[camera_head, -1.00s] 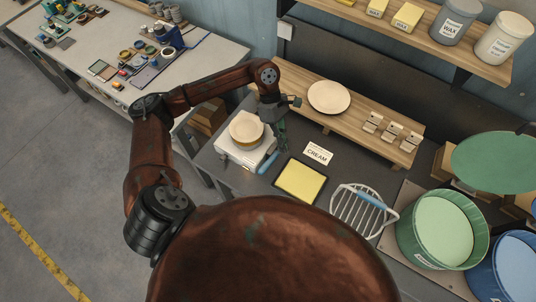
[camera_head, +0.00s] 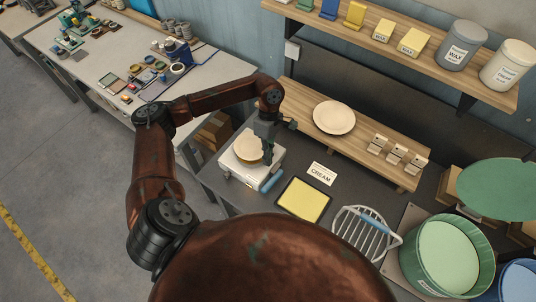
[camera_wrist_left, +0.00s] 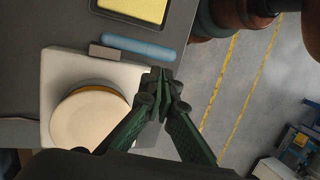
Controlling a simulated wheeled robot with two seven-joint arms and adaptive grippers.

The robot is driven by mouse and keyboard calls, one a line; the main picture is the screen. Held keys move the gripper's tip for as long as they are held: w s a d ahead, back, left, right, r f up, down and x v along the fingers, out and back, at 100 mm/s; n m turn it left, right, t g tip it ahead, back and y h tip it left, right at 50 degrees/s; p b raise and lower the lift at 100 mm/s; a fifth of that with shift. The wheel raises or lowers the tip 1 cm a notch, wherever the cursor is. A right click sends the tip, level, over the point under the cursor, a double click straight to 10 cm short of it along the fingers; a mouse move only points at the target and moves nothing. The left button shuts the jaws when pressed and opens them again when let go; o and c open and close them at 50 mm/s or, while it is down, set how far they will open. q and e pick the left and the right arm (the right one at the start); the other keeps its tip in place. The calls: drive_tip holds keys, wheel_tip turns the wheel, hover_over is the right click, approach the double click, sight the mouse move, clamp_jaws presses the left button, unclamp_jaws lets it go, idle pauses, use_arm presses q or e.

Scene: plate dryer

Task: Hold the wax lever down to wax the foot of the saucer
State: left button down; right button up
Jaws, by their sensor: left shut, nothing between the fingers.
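The cream saucer (camera_head: 246,149) sits on the white waxing machine (camera_head: 232,168) at the left end of the dark bench. In the left wrist view the saucer (camera_wrist_left: 90,130) rests on a tan round pad on the machine (camera_wrist_left: 60,72). The wax lever's blue handle (camera_head: 271,181) is at the machine's front right; it also shows in the left wrist view (camera_wrist_left: 138,47). My left gripper (camera_head: 268,158) points down by the saucer's right side, overlapping its edge in the head view. Its fingertips (camera_wrist_left: 160,80) are shut and empty, apart from the lever in the wrist view.
A yellow pad (camera_head: 303,199) in a dark frame and a CREAM card (camera_head: 321,174) lie to the right. A wire rack (camera_head: 364,232) and a green bucket (camera_head: 446,256) are further right. A plate (camera_head: 334,118) lies on the wooden shelf (camera_head: 300,104) behind.

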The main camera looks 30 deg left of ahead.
sight(267, 184)
use_arm(q)
drive_tip(key=p+x, duration=0.2)
drive_tip(key=x, duration=0.6)
drive_tip(key=shift+s+d+f, duration=0.1)
drive_tip(key=shift+s+f, duration=0.1)
drive_tip(key=shift+f, duration=0.15)
drive_tip(key=shift+s+f+p, duration=0.15)
drive_tip(key=shift+f+p, duration=0.15)
drive_tip(key=shift+f, duration=0.2)
